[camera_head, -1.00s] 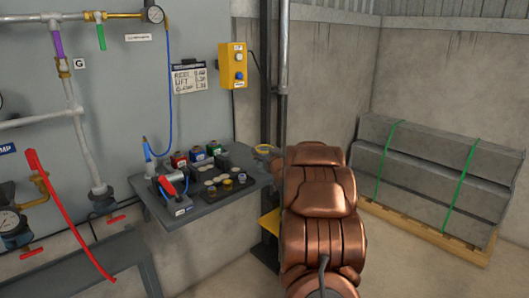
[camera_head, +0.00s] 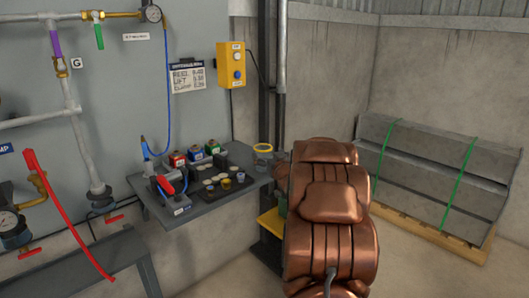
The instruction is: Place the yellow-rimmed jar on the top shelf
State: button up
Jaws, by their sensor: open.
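The yellow-rimmed jar (camera_head: 262,158) is clear with a yellow ring at its top. It is upright at the right end of the grey shelf (camera_head: 183,213); I cannot tell if its base rests on the shelf. My gripper (camera_head: 280,158) shows only as a small dark part just right of the jar, mostly hidden behind my copper arm. It is open, and a narrow gap seems to lie between it and the jar.
The shelf holds a dark tray with several small round pieces (camera_head: 225,183), coloured boxes (camera_head: 196,153) and a red-handled tool (camera_head: 166,185). A yellow ledge (camera_head: 271,221) is below its right end. A yellow button box (camera_head: 231,65) hangs above. Strapped grey blocks (camera_head: 430,170) stand right.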

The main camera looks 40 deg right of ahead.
jog(key=v, duration=0.7)
